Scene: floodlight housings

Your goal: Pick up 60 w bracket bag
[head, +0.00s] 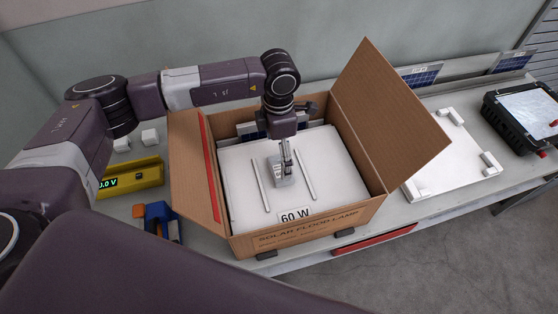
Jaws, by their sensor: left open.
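An open cardboard box (300,241) stands on the bench, with "SOLAR FLOOD LAMP" printed on its front. A white panel (244,170) with a "60 W" label fills much of it. A small grey bag (278,181) with a pale label lies on the panel between two thin white strips. It looks like the bracket bag. My left gripper (287,168) points down into the box right at the bag, its fingers covering part of it. It is open; I cannot tell whether the fingers touch the bag. My right gripper is not in view.
The box's tall right flap (390,110) and left flap (195,175) stand out beside the arm. A yellow meter (146,177) and a blue-orange tool (160,219) lie left. A white tray (448,160) and a black case (520,112) are right.

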